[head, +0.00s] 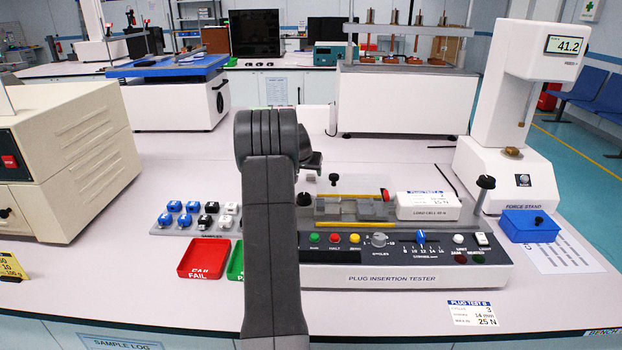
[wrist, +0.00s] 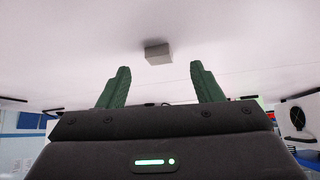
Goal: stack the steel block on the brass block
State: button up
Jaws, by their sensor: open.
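A plain grey block (wrist: 158,53), which looks like the steel block, sits on the white bench top in the wrist view, where the scene appears upside down. It lies beyond my fingertips, roughly centred between them, and looks apart from both. My gripper (wrist: 160,67) is open, with two green fingers spread wide and nothing between them. I do not see the brass block in either view.
The plug insertion tester (head: 400,275) stands right of my arm. A red fail tray (head: 204,258) and a partly hidden green tray (head: 236,262) lie left of it, near several small samples (head: 196,214). A beige machine (head: 75,150) stands left, a force stand (head: 500,170) right.

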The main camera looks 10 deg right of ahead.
aim_at(311, 176)
jog(key=x, duration=0.4)
jog(key=shift+w+d+f, duration=0.1)
jog(key=shift+w, duration=0.05)
jog(key=c, duration=1.2)
jog(key=shift+c, duration=0.5)
